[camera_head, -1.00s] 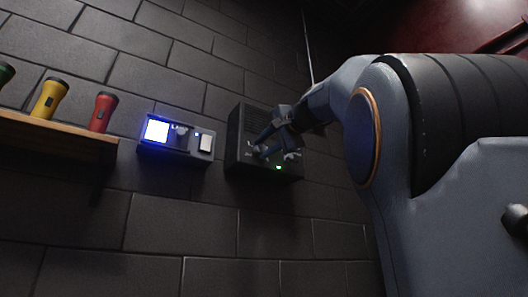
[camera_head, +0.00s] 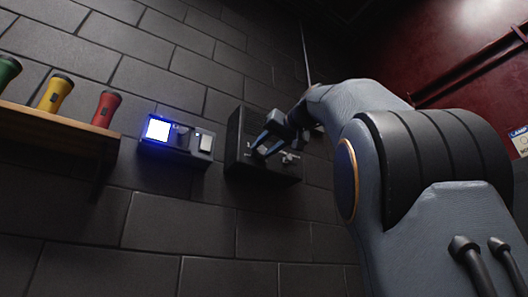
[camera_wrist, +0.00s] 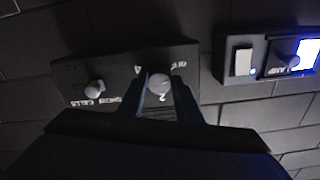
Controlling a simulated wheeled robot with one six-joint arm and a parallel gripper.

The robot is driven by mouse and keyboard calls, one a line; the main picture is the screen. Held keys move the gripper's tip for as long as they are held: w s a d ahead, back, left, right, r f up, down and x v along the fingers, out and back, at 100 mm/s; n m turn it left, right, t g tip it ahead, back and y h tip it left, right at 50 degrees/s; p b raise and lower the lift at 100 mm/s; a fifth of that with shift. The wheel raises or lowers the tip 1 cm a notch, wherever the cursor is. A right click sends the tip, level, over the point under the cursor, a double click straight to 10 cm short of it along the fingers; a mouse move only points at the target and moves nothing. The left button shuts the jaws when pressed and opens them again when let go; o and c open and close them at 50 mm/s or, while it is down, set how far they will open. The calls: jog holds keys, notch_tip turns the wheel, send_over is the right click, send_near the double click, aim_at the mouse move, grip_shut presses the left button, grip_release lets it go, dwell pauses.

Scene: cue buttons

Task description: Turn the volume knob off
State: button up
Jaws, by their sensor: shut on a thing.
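A dark box (camera_head: 235,158) on the wall carries two grey knobs on its front panel, which also shows in the wrist view (camera_wrist: 125,70). My gripper (camera_head: 262,151) is shut on one knob (camera_wrist: 158,84), with its two fingers on either side of it in the wrist view. White marks, one like a "2", are printed around this held knob. The other knob (camera_wrist: 94,88) stands free, beside white lettering that reads like "CALLS". Which way the held knob points is hard to tell. No lit lamp shows on the box.
A smaller wall unit (camera_head: 179,156) with a glowing white-blue square, a small knob and a pale switch is just left of the box. A wooden shelf (camera_head: 60,123) with green, yellow and red flashlights is further left. A sign hangs at far right.

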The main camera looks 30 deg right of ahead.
jog(key=shift+d+f+n+b, duration=0.1)
jog(key=shift+n+b, duration=0.3)
jog(key=shift+n, duration=1.1)
jog(key=o, duration=1)
jog(key=shift+s, duration=0.1)
jog(key=shift+s+d+b, duration=0.1)
jog(key=shift+s+b, duration=0.75)
jog(key=shift+s, duration=2.9)
